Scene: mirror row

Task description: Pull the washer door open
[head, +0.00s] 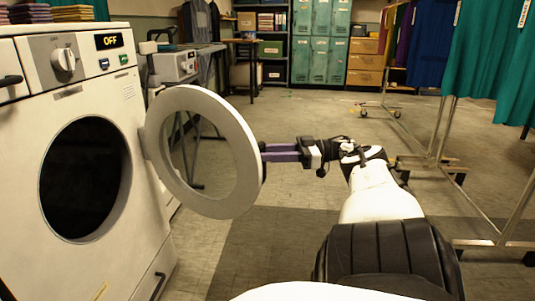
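The white washer (118,85) stands at the left, with a dial and a display reading OFF. Its round opening (85,180) is dark and uncovered. The washer door (240,150), a white ring with a see-through middle, stands swung open, attached at the right side of the opening. My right gripper (266,152) reaches in from the right, its purple fingers at the door's free outer edge. The fingertips are partly hidden at the rim, so I cannot tell whether they grip or touch it. My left gripper is not in view.
A second machine (178,66) stands behind the washer. Teal lockers (320,45) and wooden drawers (366,60) line the back wall. A clothes rack (440,130) with hanging garments (490,60) stands at the right. The floor (300,115) in the middle is clear.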

